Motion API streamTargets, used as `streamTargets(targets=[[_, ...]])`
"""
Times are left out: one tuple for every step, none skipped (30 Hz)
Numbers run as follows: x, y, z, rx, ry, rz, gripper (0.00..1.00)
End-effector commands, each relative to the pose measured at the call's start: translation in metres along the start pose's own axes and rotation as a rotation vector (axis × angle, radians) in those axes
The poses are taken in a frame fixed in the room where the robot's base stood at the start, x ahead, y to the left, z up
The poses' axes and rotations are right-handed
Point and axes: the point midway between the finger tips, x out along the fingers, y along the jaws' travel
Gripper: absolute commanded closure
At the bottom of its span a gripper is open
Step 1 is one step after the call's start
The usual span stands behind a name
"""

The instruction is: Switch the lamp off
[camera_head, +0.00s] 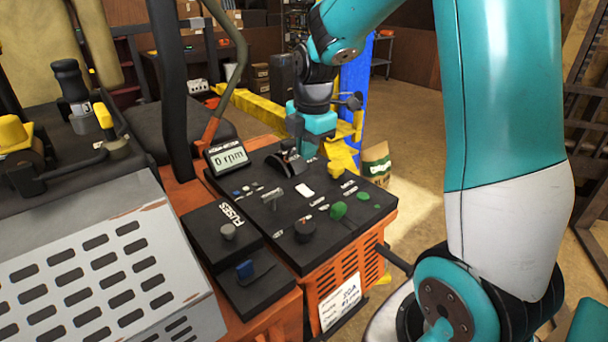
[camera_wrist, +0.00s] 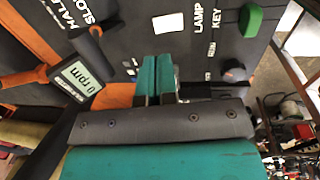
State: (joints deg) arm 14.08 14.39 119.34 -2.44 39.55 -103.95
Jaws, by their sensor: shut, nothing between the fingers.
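The dark control panel (camera_head: 270,215) sits on the orange mower. A plain white rectangle, seemingly a switch (camera_head: 304,189), lies on it; it also shows in the wrist view (camera_wrist: 166,24), with the word LAMP (camera_wrist: 200,19) just right of it. I cannot tell its on or off position. My gripper (camera_head: 307,155) is above the panel's far edge, partly behind a black lever. In the wrist view my gripper's teal fingertips (camera_wrist: 165,62) are together and empty, a little short of the white switch in the picture. Whether they touch the panel is unclear.
Green knobs (camera_head: 338,210) and a black knob (camera_head: 304,230) stand on the panel near the white switch. A black lever (camera_head: 288,165) rises close to my gripper. The display (camera_head: 228,157) reads 0 rpm. A yellow lift frame (camera_head: 250,108) is behind.

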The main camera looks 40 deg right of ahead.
Motion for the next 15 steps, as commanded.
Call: streamTargets(targets=[[0.010,-0.001,0.000,0.000,0.002,-0.008,1.00],[0.017,-0.001,-0.001,0.000,0.002,-0.008,1.00],[0.025,-0.001,0.000,-0.001,0.002,-0.007,1.00],[0.031,0.000,0.000,-0.001,0.002,-0.006,1.00],[0.038,-0.001,0.000,-0.001,0.002,-0.006,1.00],[0.045,-0.001,-0.001,-0.001,0.002,-0.006,1.00],[0.050,-0.001,0.000,-0.001,0.002,-0.007,1.00],[0.054,-0.001,0.000,-0.001,0.002,-0.005,1.00],[0.060,-0.001,0.000,-0.001,0.002,-0.005,1.00],[0.065,-0.001,0.000,-0.001,0.001,-0.005,1.00],[0.068,0.000,0.000,-0.001,0.001,-0.003,1.00],[0.072,0.000,0.000,-0.001,0.001,-0.003,1.00],[0.075,0.000,0.000,0.000,0.001,-0.003,1.00],[0.077,0.000,0.000,0.000,0.000,-0.001,1.00],[0.079,0.000,0.000,0.000,0.000,0.000,1.00]])
